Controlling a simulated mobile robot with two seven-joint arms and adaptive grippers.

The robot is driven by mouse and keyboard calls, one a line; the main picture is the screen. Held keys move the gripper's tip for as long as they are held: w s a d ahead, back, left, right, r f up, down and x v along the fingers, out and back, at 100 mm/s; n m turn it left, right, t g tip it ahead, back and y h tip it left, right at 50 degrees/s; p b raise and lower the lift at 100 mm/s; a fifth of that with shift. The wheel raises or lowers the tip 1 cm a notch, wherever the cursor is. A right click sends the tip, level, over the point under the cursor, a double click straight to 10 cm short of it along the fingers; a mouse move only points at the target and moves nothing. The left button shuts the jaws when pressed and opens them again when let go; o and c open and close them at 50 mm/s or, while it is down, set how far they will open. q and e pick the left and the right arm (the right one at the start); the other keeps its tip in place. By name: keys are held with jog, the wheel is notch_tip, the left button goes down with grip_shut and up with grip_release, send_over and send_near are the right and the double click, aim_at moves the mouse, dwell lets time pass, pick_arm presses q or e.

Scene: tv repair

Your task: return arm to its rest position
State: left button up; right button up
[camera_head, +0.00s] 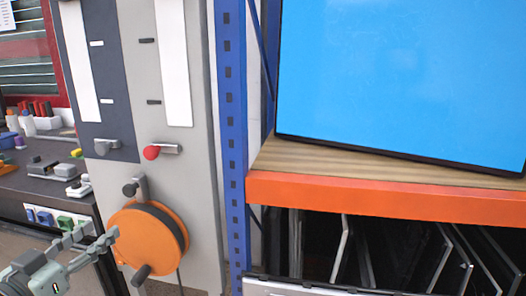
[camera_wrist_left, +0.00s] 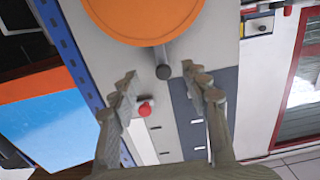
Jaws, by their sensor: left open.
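My left gripper (camera_head: 98,242) is in the lower left of the head view. Its fingers are spread and nothing is between them. It is in front of the grey panel, just left of an orange reel (camera_head: 147,240) with a dark handle, and I cannot tell the exact gap. In the left wrist view the open fingers (camera_wrist_left: 160,78) frame the grey panel, with the orange reel (camera_wrist_left: 145,15) beyond the fingertips. A red-knobbed lever (camera_wrist_left: 146,108) shows near one finger; it also shows in the head view (camera_head: 153,152). My right gripper is not in view.
A blue upright (camera_head: 232,150) and an orange shelf beam (camera_head: 390,197) stand at the right. A blue-screened TV (camera_head: 405,75) rests on the wooden shelf, with dark panels stacked below. A cluttered dark workbench (camera_head: 40,180) is at the left.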

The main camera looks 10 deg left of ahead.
pick_arm(q)
jog(key=s+d+f+g+y, duration=0.15)
jog(key=f+g, duration=0.25)
jog(key=f, duration=0.8)
jog(key=s+d+f+g, duration=0.2)
jog(key=s+f+g, duration=0.1)
jog(key=f, duration=0.9)
jog(key=s+d+f+g, duration=0.3)
jog(key=s+d+f, duration=0.1)
jog(key=s+f, duration=0.2)
jog(key=s+d+f+g+y, duration=0.1)
jog(key=s+d+f+g, duration=0.3)
jog(key=f, duration=0.5)
jog(key=shift+s+f+m, duration=0.3)
jog(key=shift+s+m, duration=0.1)
jog(key=shift+s, duration=0.6)
